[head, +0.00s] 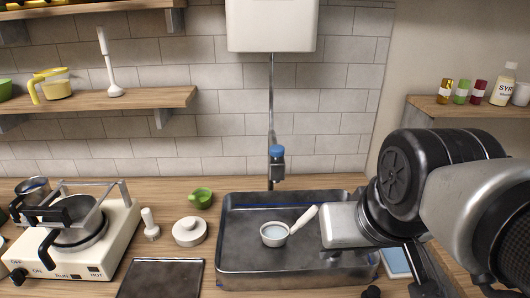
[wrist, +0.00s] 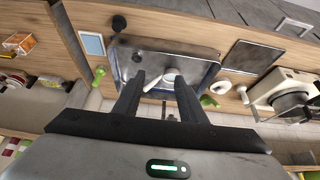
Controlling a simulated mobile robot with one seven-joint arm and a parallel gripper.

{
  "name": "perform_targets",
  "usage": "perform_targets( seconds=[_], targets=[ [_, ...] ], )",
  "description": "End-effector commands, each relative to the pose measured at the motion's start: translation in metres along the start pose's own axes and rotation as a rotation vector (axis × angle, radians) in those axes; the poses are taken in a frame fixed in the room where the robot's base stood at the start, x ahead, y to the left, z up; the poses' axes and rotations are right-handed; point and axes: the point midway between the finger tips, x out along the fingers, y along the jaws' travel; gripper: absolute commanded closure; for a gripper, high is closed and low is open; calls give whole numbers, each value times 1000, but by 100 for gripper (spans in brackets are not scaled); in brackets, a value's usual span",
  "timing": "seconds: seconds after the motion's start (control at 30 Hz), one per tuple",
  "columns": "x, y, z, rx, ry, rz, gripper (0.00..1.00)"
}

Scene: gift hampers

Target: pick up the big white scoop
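The big white scoop (head: 275,235) lies in the dark metal sink (head: 237,262), its bowl toward the middle and its pale handle slanting up to the right. In the wrist view the scoop (wrist: 170,78) shows between and beyond my two dark fingers. My gripper (wrist: 159,79) is open, with its fingers apart and nothing held between them. The fingers look above the sink, apart from the scoop. In the head view my arm fills the right side, and I cannot make out the fingertips.
A blue-capped tap (head: 277,160) stands behind the sink. A light blue pad (head: 396,262) lies right of the sink.

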Motion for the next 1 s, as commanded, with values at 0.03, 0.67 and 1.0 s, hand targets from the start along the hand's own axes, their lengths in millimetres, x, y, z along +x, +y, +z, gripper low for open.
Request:
perform_targets(
  seconds=[0.03, 0.67, 1.0],
  targets=[
    [12, 10, -7, -41, 20, 32, 62],
    [220, 91, -182, -2074, 454, 559, 62],
    [285, 56, -120, -2650, 697, 392, 62]
  ],
)
